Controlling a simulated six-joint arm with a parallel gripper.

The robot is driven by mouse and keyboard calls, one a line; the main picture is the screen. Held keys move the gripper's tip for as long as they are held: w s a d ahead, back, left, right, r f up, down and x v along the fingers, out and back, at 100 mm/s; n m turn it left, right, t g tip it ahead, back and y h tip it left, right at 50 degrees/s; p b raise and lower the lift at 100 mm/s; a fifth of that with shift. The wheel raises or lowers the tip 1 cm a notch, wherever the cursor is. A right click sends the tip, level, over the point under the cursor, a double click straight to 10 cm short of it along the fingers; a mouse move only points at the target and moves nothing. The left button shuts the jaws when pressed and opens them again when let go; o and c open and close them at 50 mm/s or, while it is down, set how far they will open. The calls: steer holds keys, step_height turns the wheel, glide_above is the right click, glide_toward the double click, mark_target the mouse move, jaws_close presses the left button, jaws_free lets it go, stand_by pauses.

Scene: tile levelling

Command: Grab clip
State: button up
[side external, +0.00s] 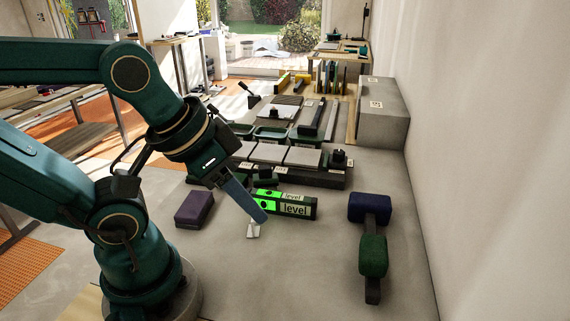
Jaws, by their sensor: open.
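A small white clip (253,231) stands on the grey floor, in front of the green and black level (298,208). My gripper (257,216) reaches down from the left, and its long blue-grey finger ends just above the clip in this view. The gripper is open and nothing shows held in it. The near finger hides much of the other finger and part of the level's left end. I cannot tell whether the fingertips touch the clip.
A purple block (194,209) lies left of the level. A dark bar with a blue pad (370,206) and a green pad (373,256) lies at right. Grey tiles (302,157) rest on a dark base behind. The front floor is clear.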

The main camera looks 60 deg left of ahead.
steer(key=a+f+m+y, duration=0.3)
steer(key=m, duration=0.2)
steer(key=w+a+f+m+g+y, duration=0.1)
steer(key=a+f+m+y, duration=0.1)
steer(key=a+m+y, duration=0.2)
steer(key=w+a+f+m+g+y, duration=0.1)
steer(key=a+f+m+y, duration=0.2)
steer(key=m, duration=0.3)
steer(key=shift+w+a+f+y, duration=0.2)
steer(key=shift+a+f+y, duration=0.15)
steer(key=shift+a+y, duration=0.2)
steer(key=f+m+t, duration=0.1)
steer(key=m, duration=0.1)
steer(key=w+d+f+m+t, duration=0.1)
steer(key=m, duration=0.2)
steer(key=w+d+f+m+t, duration=0.1)
steer(key=m, duration=0.1)
steer(key=shift+w+f+m, duration=0.1)
steer(key=shift+f+m, duration=0.2)
steer(key=shift+f, duration=0.1)
steer(key=shift+s+d+f+m+t+y, duration=0.1)
steer(key=shift+s+f+m+t+y, duration=0.15)
steer(key=shift+m, duration=0.25)
steer(key=shift+s+d+f+m+t, duration=0.1)
steer(key=shift+f+m, duration=0.25)
steer(key=shift+m, duration=0.15)
steer(key=shift+x, duration=2.5)
steer(key=shift+f, duration=0.1)
jaws_close()
